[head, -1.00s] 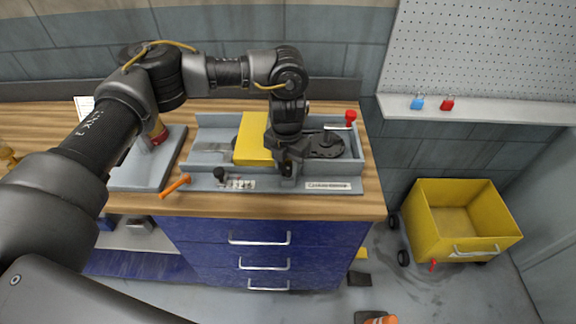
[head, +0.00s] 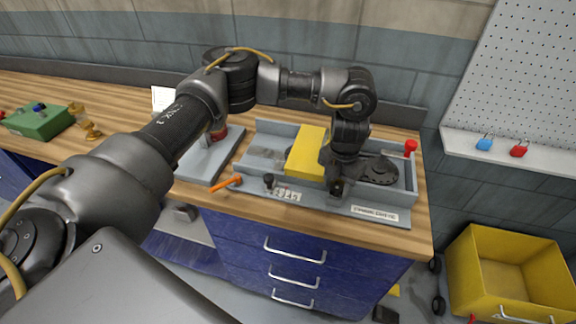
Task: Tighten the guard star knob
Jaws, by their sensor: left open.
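The grey machine fixture (head: 397,196) sits on the wooden bench, with a yellow guard block (head: 306,152) across its middle. A small black knob (head: 268,181) stands on its front ledge, left of the guard. I cannot tell whether this is the guard star knob or whether that is hidden behind my gripper. My left gripper (head: 338,188) points down at the front ledge, just right of the guard's lower edge. Its jaws are open but small and dark, and what lies between them is hidden. My right gripper is not in view.
A red knob (head: 410,148) stands at the fixture's right end, and an orange handle (head: 226,184) lies at its front left. A green box (head: 42,122) is on the bench at far left. A yellow cart (head: 508,268) stands on the floor at right.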

